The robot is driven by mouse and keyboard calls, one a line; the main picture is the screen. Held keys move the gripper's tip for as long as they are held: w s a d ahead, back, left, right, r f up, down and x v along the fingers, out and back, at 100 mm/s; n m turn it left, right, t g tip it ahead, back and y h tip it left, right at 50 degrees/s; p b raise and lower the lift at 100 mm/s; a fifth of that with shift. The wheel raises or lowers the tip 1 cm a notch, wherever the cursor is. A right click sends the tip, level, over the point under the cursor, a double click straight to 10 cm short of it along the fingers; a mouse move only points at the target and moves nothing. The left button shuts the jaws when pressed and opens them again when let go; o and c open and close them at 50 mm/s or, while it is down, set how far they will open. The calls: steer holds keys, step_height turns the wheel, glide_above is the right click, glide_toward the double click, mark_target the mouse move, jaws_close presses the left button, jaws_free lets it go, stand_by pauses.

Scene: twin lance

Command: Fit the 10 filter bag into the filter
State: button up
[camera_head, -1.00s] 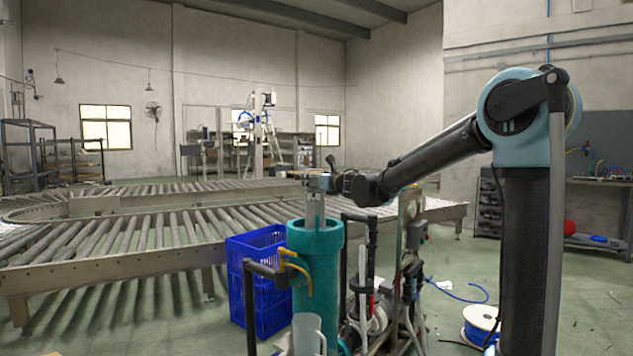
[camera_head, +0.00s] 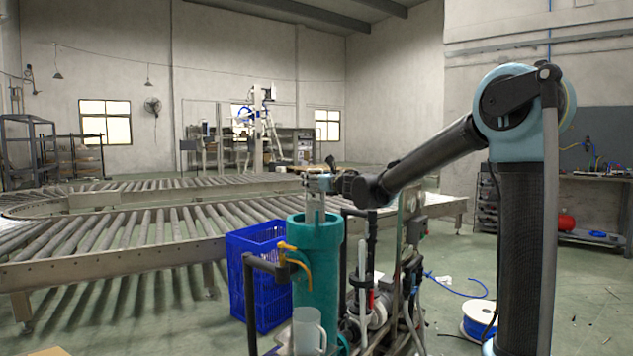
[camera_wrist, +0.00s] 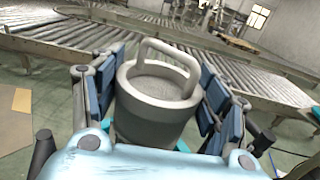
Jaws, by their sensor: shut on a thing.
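The filter is a teal upright cylinder (camera_head: 318,260) with an open top and a yellow handle on its side. The filter bag (camera_wrist: 155,108) is grey, with a thick round rim and a raised loop handle. My gripper (camera_wrist: 158,88) is shut on the bag, with blue-padded fingers on both sides of its rim. In the head view, my gripper (camera_head: 319,184) is just above the filter's mouth. The pale bag (camera_head: 315,204) hangs below it, and its lower part is hidden at the mouth. A sliver of teal shows beneath the bag in the wrist view.
A blue crate (camera_head: 258,285) stands left of the filter. Pipes and a pump (camera_head: 375,305) stand close on its right. A clear jug (camera_head: 308,330) is in front. A roller conveyor (camera_head: 130,235) runs behind. A hose reel (camera_head: 480,320) lies on the floor at right.

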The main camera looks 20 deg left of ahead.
mark_target(316, 206)
steer(key=shift+f, duration=5.4)
steer(key=shift+r, duration=0.1)
